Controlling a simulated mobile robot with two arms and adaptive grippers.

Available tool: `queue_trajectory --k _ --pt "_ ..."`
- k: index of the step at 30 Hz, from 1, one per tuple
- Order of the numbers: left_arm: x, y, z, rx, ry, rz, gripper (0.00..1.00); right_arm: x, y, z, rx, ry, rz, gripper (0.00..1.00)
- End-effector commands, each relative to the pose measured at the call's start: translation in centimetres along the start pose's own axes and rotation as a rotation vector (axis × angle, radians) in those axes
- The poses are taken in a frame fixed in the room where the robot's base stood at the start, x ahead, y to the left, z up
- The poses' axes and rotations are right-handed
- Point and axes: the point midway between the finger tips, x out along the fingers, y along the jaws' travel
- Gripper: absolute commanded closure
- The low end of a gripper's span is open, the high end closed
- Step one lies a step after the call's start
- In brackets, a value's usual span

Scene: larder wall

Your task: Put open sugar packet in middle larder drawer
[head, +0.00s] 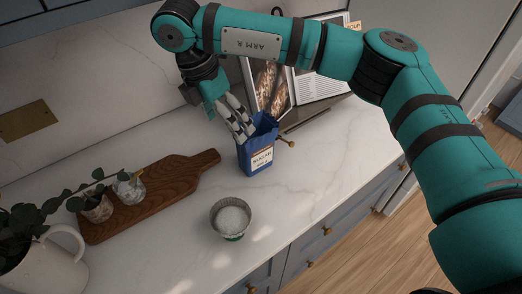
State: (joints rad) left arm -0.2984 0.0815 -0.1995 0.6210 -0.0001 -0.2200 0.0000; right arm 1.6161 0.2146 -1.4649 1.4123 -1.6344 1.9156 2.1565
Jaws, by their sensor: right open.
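The sugar packet (258,158) is a small blue bag with a white label, standing upright with its top open on the white counter (330,160). My right gripper (247,130) reaches down to the packet from the upper left. Its pale fingers are at the packet's open top and overlap its rim. They are open; I cannot tell whether they touch it. Blue drawer fronts with brass knobs (326,231) show below the counter edge; I cannot tell which is the middle larder drawer. My left gripper is not in view.
A bowl of white grains (231,218) stands in front of the packet. A wooden board (160,196) with two small jars and a white jug (45,265) with leafy stems are at left. A cookbook on a stand (312,92) is behind the packet. The counter to the packet's right is clear.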

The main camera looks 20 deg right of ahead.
Motion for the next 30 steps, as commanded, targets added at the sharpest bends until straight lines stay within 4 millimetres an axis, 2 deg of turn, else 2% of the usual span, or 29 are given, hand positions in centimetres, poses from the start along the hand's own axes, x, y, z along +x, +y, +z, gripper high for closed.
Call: queue_trajectory --k 1,3,6,8,21,30 --pt "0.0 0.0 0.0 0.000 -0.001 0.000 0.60 -1.1 0.5 1.7 0.082 -0.075 0.026 0.12" --pt "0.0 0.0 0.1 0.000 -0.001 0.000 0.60 -2.1 0.9 3.2 0.166 -0.140 0.053 0.12" --pt "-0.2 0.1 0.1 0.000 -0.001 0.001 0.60 -2.5 1.0 4.3 0.222 -0.181 0.069 0.12" --pt "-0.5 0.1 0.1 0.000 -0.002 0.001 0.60 -2.0 1.1 4.6 0.231 -0.185 0.070 0.12" --pt "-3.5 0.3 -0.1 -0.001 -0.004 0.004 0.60 6.6 1.4 6.2 0.227 -0.181 0.068 0.12" --pt "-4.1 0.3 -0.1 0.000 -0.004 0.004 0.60 9.2 1.6 6.6 0.225 -0.180 0.070 0.12"
